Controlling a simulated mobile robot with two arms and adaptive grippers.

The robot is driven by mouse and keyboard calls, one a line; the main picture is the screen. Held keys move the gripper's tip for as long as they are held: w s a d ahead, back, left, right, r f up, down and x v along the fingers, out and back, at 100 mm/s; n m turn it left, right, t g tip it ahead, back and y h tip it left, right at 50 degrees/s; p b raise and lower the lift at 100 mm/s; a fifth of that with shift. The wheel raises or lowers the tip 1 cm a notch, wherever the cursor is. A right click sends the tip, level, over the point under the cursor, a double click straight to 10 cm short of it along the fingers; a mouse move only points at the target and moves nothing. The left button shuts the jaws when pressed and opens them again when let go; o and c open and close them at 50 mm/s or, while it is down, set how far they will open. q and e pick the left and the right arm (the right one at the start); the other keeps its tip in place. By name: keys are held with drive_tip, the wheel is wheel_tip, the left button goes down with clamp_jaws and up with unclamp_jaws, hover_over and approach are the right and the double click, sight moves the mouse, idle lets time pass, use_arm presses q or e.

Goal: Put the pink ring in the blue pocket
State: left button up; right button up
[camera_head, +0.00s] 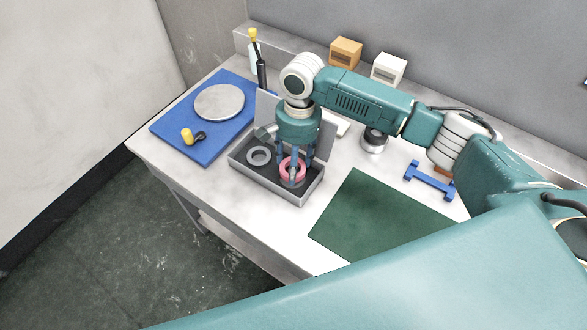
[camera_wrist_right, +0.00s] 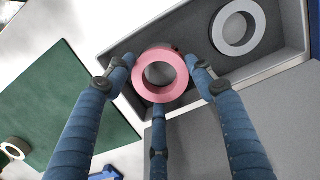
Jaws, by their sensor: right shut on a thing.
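The pink ring (camera_head: 301,172) is at the right end of an open grey case (camera_head: 262,182) with a dark insert; it also shows in the right wrist view (camera_wrist_right: 182,75). My right gripper (camera_head: 292,176) points down over the case, its blue fingers shut around the ring. In the wrist view the ring looks larger than the grey ring, but I cannot tell whether it touches the insert. A grey ring (camera_head: 259,148) lies in the case's left part. I cannot make out a blue pocket; fingers and ring cover part of the insert. My left gripper is out of view.
The case lid (camera_head: 266,107) stands open behind. A blue board (camera_head: 178,125) with a grey disc (camera_head: 219,102) lies left. A green mat (camera_head: 376,218) lies right, with a blue bracket (camera_head: 429,181) and a round metal piece (camera_head: 374,142) behind it. Two small boxes stand at the back.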

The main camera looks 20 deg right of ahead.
drive_tip(key=shift+f, duration=1.65)
drive_tip(key=o, duration=0.9)
drive_tip(key=shift+f, duration=0.1)
drive_tip(key=shift+o, duration=0.2)
wheel_tip(320, 180, up, 12)
drive_tip(key=d+b, duration=0.1)
drive_tip(key=shift+w, duration=0.4)
